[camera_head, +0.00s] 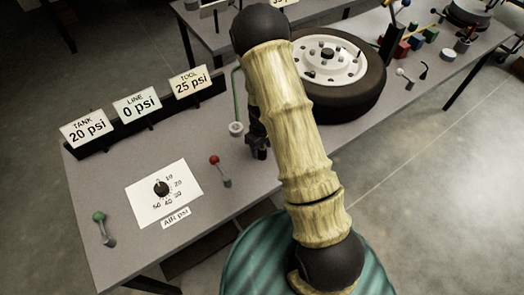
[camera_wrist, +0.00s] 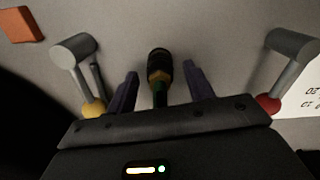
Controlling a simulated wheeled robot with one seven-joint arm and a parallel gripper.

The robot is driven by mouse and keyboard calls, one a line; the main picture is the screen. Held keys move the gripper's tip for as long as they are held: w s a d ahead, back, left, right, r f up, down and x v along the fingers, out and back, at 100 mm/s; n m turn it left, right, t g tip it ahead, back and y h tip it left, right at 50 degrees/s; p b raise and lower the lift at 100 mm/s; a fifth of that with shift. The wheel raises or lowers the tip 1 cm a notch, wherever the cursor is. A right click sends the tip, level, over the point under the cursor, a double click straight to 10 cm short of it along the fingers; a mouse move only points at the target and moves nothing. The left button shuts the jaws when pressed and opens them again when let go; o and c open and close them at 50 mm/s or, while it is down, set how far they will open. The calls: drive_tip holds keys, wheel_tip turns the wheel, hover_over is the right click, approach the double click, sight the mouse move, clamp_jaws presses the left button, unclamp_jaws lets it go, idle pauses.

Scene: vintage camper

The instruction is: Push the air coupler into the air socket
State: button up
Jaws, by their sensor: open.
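In the wrist view a dark, ribbed coupler (camera_wrist: 159,62) with a brass ring and a green part stands between the two purple fingers of my gripper (camera_wrist: 161,84). The fingers are open, with a visible gap on each side of it. In the head view my gripper (camera_head: 259,147) is mostly hidden behind my arm, low over the table. A green hose (camera_head: 237,92) curves down beside it to a pale round fitting (camera_head: 236,128). I cannot tell whether this fitting is the air socket. The coupler is hidden in the head view.
A red-knobbed lever (camera_head: 214,161) and a yellow-knobbed lever (camera_wrist: 92,108) flank the gripper. A dial card (camera_head: 164,193), a green-knobbed lever (camera_head: 99,217) and pressure signs (camera_head: 137,107) are to the left. A wheel (camera_head: 370,80) lies to the right, with small blocks (camera_head: 402,48) beyond.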

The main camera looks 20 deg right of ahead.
drive_tip(key=shift+f, duration=0.45)
drive_tip(key=shift+c, duration=0.4)
drive_tip(key=c, duration=0.9)
